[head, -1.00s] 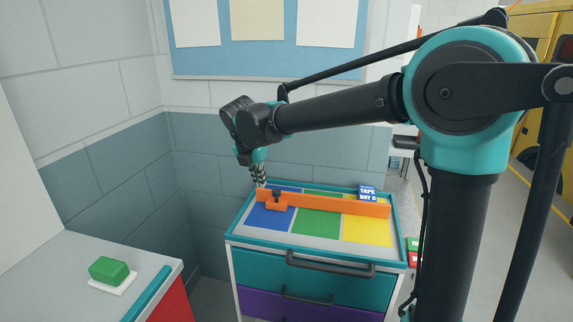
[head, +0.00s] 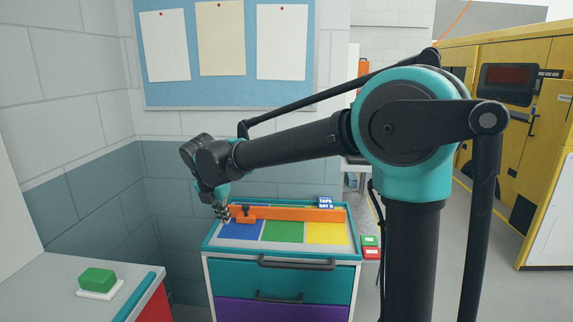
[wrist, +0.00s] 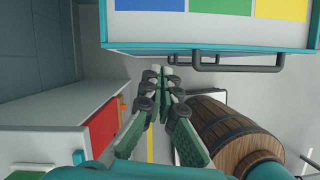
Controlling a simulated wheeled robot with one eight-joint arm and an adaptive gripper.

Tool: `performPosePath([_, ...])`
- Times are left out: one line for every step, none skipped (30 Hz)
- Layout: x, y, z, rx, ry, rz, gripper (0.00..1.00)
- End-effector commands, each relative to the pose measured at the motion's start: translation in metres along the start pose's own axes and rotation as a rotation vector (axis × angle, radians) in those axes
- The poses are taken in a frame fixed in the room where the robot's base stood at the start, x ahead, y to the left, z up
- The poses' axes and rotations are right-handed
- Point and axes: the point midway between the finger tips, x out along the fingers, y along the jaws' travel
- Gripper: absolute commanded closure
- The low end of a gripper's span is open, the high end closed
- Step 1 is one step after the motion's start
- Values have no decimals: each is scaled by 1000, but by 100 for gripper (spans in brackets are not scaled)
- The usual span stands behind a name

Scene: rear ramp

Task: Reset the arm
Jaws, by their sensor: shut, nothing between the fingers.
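My gripper (head: 223,213) hangs from my bent arm at the left side of the cart in the head view, beside the orange clamp and the blue square. In the wrist view my gripper (wrist: 161,76) is shut, its green fingers drawn together at the tips, with nothing between them. There the fingers lie in front of the grey floor, below the cart's teal edge in the picture. My arm reaches out to the left from the teal elbow. No object is held.
The cart (head: 340,252) has blue, green and yellow squares, an orange bar (head: 300,215) and a blue tape box (head: 325,203). A green block (head: 97,278) sits on the left counter. A wooden barrel (wrist: 228,130) stands at right in the wrist view.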

Motion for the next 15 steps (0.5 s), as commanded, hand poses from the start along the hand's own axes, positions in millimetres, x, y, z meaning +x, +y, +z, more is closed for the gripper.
performPosePath([3, -7, 3, 34, 2, -1, 100])
performPosePath([5, -11, 4, 54, 3, -1, 100])
performPosePath([7, -16, 6, 86, 5, -1, 100])
performPosePath([8, -20, 7, 107, 7, -1, 100])
performPosePath([10, -24, 8, 130, 9, -1, 100])
performPosePath([13, -30, 10, 166, 11, -1, 100])
performPosePath([15, -35, 11, 193, 13, -1, 100])
performPosePath([17, -39, 12, 221, 15, -1, 100])
performPosePath([20, -47, 14, 266, 17, -1, 100])
performPosePath([22, -53, 16, 298, 19, -1, 100])
performPosePath([25, -60, 17, 338, 21, -1, 100])
performPosePath([29, -69, 18, 390, 24, 0, 100])
performPosePath([32, -77, 20, 435, 27, -1, 100])
performPosePath([35, -84, 20, 480, 30, -1, 100])
performPosePath([39, -96, 22, 546, 33, -2, 100])
